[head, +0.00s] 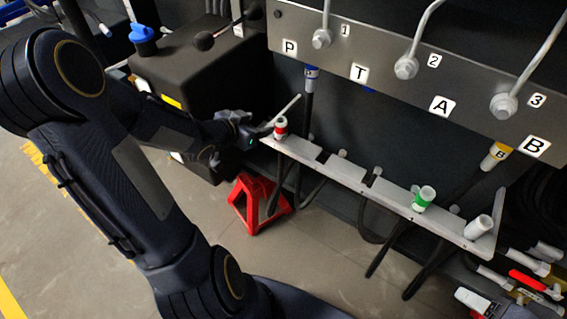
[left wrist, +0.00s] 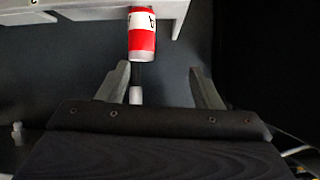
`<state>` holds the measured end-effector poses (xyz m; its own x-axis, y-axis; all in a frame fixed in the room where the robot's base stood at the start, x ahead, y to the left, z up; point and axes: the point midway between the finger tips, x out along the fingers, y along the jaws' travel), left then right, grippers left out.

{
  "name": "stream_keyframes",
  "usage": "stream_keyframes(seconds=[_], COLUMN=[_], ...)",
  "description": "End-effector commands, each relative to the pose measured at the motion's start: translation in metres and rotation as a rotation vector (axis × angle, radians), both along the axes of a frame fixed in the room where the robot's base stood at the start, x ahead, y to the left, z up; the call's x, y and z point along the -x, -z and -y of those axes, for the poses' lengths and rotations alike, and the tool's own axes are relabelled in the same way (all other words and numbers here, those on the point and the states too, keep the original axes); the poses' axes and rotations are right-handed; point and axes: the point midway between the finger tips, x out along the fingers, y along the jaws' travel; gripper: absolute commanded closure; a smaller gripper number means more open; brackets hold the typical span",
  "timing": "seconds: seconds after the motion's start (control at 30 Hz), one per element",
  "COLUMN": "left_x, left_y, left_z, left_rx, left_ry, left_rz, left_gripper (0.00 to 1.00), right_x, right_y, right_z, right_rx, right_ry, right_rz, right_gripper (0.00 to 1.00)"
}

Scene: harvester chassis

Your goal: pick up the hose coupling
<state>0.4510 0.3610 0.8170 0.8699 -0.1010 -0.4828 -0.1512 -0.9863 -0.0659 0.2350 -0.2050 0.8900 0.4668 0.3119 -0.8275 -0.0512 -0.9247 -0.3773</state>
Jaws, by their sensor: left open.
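Several hose couplings show in the head view. A red-and-white one (head: 281,127) stands in the left end of the pale slotted rack (head: 345,170). A green-and-white one (head: 424,197) and a plain white one (head: 478,228) stand toward its right end. My left gripper (head: 280,116) is open at the red-and-white coupling; one finger shows clearly, the other is hard to make out. In the left wrist view, the red-and-white coupling (left wrist: 142,40) lies just beyond the open fingertips (left wrist: 159,66), left of centre, not gripped. My right gripper is out of view.
A grey panel (head: 390,85) with ports and labels P, T, A, B hangs above the rack. Blue (head: 311,73) and yellow (head: 495,157) couplings hang below it. A red stand (head: 262,203) is on the floor. Dark hoses hang under the rack.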

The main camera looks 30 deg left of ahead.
Motion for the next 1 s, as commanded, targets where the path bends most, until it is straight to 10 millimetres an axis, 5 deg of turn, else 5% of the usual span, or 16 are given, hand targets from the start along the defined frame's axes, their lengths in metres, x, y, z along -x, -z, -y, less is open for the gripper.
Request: stream_keyframes(seconds=[0.03,0.13,0.8,1.0], left_x=[-0.002,-0.003,-0.071,-0.074], left_y=[0.033,0.049,0.074,0.074], left_z=[0.001,0.008,0.036,0.036], left_rx=[0.03,0.07,0.09,0.089], left_ry=[0.037,0.098,0.129,0.126], left_rz=[0.023,0.071,0.096,0.094], left_gripper=[0.41,0.41,0.41,0.41], right_x=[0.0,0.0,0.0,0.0], right_y=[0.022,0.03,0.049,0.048], right_z=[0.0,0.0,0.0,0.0], right_rx=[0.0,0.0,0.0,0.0], right_ry=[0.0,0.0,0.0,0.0], right_rz=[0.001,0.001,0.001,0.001], right_gripper=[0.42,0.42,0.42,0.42])
